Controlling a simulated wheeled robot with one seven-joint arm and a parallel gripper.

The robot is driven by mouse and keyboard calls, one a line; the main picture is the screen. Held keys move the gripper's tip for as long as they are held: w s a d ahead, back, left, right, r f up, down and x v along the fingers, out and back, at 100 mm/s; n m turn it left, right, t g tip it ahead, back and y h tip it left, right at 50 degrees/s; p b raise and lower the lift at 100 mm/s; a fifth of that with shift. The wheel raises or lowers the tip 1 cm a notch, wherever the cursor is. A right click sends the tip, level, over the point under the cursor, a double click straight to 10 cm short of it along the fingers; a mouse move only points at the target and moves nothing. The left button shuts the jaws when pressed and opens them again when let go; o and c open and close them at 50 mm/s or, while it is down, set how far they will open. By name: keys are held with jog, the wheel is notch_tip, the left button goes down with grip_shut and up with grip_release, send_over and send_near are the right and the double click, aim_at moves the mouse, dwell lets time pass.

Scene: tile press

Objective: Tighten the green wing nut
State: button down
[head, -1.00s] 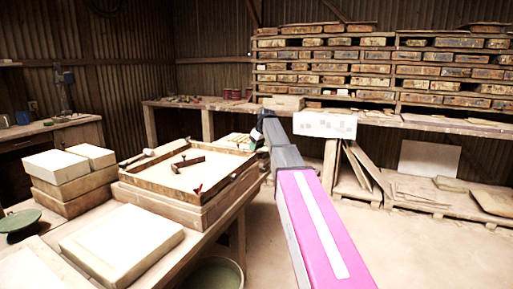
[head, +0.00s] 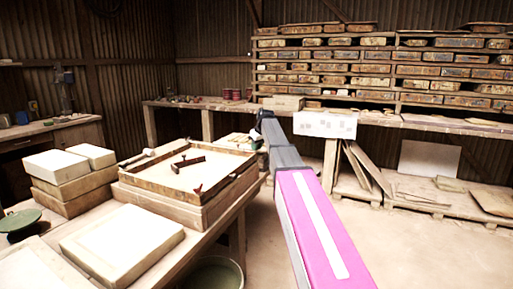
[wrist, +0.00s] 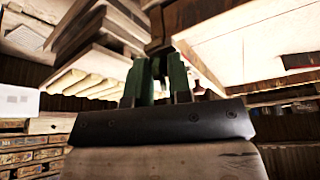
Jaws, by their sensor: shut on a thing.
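In the wrist view, my gripper (wrist: 157,85) is shut on a dark green part, which I take to be the green wing nut (wrist: 177,74). Green pieces rise between and beside the fingers, and a further green edge slants to the right. The dim light makes it hard to tell fingers from nut. A brown wooden piece stands just beyond it. In the head view, my arm reaches forward past the right edge of the workbench, and its dark end hides the gripper and the nut.
A shallow wooden tray (head: 150,191) with a pale fill and a hammer-like tool sits on the workbench left of my arm. Pale blocks (head: 56,166) are stacked farther left. A shelf of bricks (head: 365,68) stands behind.

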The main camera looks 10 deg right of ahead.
jog(key=m+h, duration=0.1)
jog(key=m, duration=0.2)
jog(key=m+h, duration=0.1)
jog(key=m, duration=0.3)
jog(key=shift+a+t+h, duration=0.2)
jog(key=shift+t+h, duration=0.1)
jog(key=shift+h, duration=0.1)
jog(key=m+h, duration=0.1)
jog(key=m, duration=0.2)
jog(key=m+g+h, duration=0.1)
jog(key=m, duration=0.1)
jog(key=shift+a+m, duration=0.1)
jog(key=shift+m, duration=0.6)
jog(key=c, duration=1)
grip_release()
jog(key=shift+c, duration=0.2)
jog(key=shift+r, duration=0.1)
jog(key=v, duration=1)
jog(key=shift+s+a+r, duration=0.15)
jog(key=shift+a+r, duration=0.05)
jog(key=shift+r, duration=0.1)
jog(key=shift+s, duration=0.1)
